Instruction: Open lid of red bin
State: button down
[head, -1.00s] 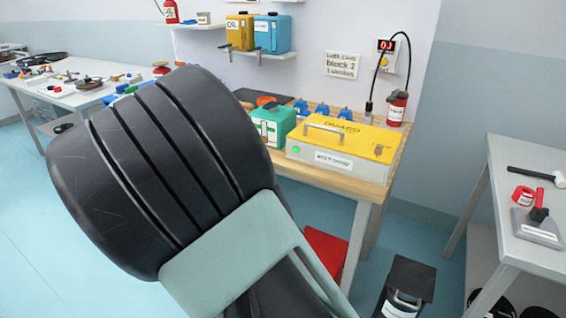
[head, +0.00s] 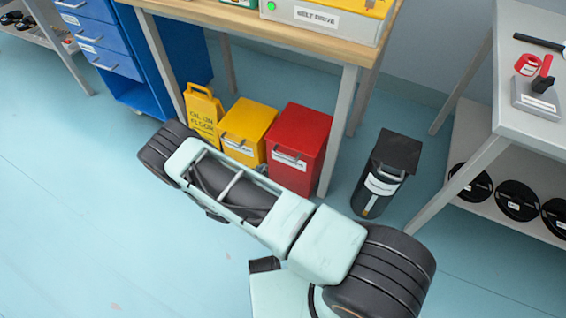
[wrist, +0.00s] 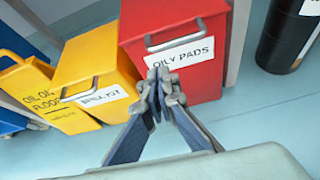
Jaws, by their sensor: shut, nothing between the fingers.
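The red bin (head: 304,135) stands on the floor under the wooden workbench, with its lid down. In the wrist view the red bin (wrist: 200,72) has a white "OILY PADS" label and a metal handle (wrist: 172,43) on its front, just under the lid. My gripper (wrist: 160,74) is shut and empty. It shows in front of the label, below the handle in the picture; I cannot tell whether it touches the bin. In the head view my arm hides the gripper.
A yellow bin (head: 246,124) stands just left of the red bin, and a yellow floor sign (head: 203,113) is beyond it. A black bin (head: 385,172) stands to the right. The workbench (head: 349,50) is above, with a leg beside the red bin. Blue floor is open in front.

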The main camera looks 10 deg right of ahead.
notch_tip(320, 180, down, 4)
jog(key=s+d, duration=0.2)
jog(key=s, duration=0.1)
jog(key=s+d+f+b+x, duration=0.1)
jog(key=b+x, duration=0.2)
jog(key=x, duration=0.7)
jog(key=shift+g, duration=0.3)
jog(key=shift+w+r, duration=0.25)
jog(key=shift+r, duration=0.5)
jog(key=shift+w+r, duration=0.2)
jog(key=shift+r, duration=0.55)
jog(key=shift+w+r, duration=0.25)
jog(key=shift+r, duration=0.5)
jog(key=shift+r+p, duration=0.1)
jog(key=shift+p, duration=0.2)
